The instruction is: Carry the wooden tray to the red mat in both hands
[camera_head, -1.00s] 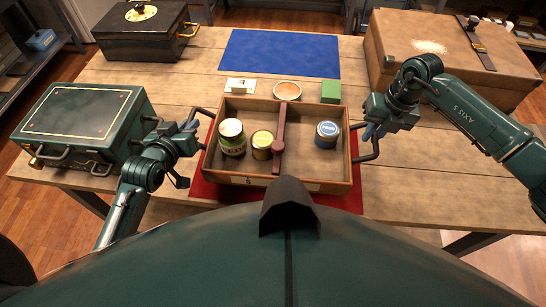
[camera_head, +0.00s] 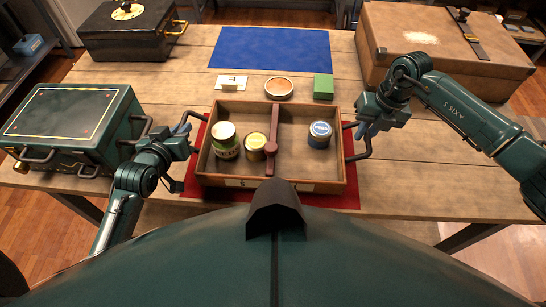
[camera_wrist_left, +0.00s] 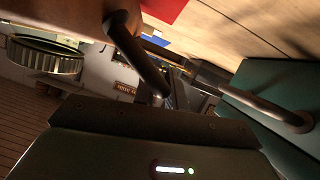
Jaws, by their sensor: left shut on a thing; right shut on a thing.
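The wooden tray (camera_head: 225,183) is over the red mat (camera_head: 350,197), which shows along its sides and front right. I cannot tell whether it touches the mat. It looks level. My left gripper (camera_head: 189,130) is shut on the tray's left handle (camera_head: 202,117). My right gripper (camera_head: 357,129) is shut on its right handle (camera_head: 364,154). The left wrist view shows a dark handle bar (camera_wrist_left: 138,55) near the left gripper (camera_wrist_left: 170,92).
Behind the tray are a white card (camera_head: 231,83), a round bowl (camera_head: 279,87), a green block (camera_head: 323,86) and a blue mat (camera_head: 270,50). A green case (camera_head: 70,125) stands close to my left arm. A black box (camera_head: 125,35) and a brown case (camera_head: 440,50) stand behind.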

